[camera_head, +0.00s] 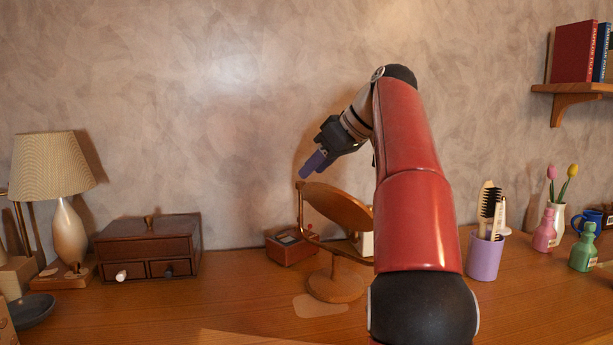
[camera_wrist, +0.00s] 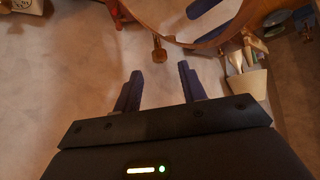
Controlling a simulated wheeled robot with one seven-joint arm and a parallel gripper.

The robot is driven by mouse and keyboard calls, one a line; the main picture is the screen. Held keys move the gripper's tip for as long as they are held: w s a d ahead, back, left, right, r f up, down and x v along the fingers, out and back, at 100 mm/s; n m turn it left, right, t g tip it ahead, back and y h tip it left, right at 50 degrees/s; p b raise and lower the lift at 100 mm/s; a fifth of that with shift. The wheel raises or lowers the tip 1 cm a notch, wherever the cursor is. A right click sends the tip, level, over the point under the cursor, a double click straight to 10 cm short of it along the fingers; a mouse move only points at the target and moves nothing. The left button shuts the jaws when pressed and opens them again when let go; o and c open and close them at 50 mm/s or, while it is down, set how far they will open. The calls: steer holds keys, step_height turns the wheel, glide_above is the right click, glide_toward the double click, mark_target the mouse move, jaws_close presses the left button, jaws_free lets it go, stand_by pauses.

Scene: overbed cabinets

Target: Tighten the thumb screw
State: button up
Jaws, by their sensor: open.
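A round wooden tabletop mirror (camera_head: 340,208) stands on a wooden foot (camera_head: 337,285), its disc tilted well back. In the wrist view its rim (camera_wrist: 150,15) curves across the top. In the head view the screw is too small to make out clearly. My gripper (camera_head: 312,164) is above the left side of the mirror and points down and left. In the wrist view its two purple fingers (camera_wrist: 160,75) are apart and empty; the screw appears beyond the gap between their tips, not gripped.
A small red box (camera_head: 291,249) sits behind the mirror. A wooden drawer chest (camera_head: 148,250) and a lamp (camera_head: 54,170) stand left. A purple cup with brushes (camera_head: 485,256), a pink bottle (camera_head: 545,232) and a green bottle (camera_head: 583,248) stand right. The tabletop between chest and mirror is mostly clear.

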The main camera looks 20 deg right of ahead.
mark_target(301, 182)
steer(key=shift+x, duration=1.85)
jaws_close()
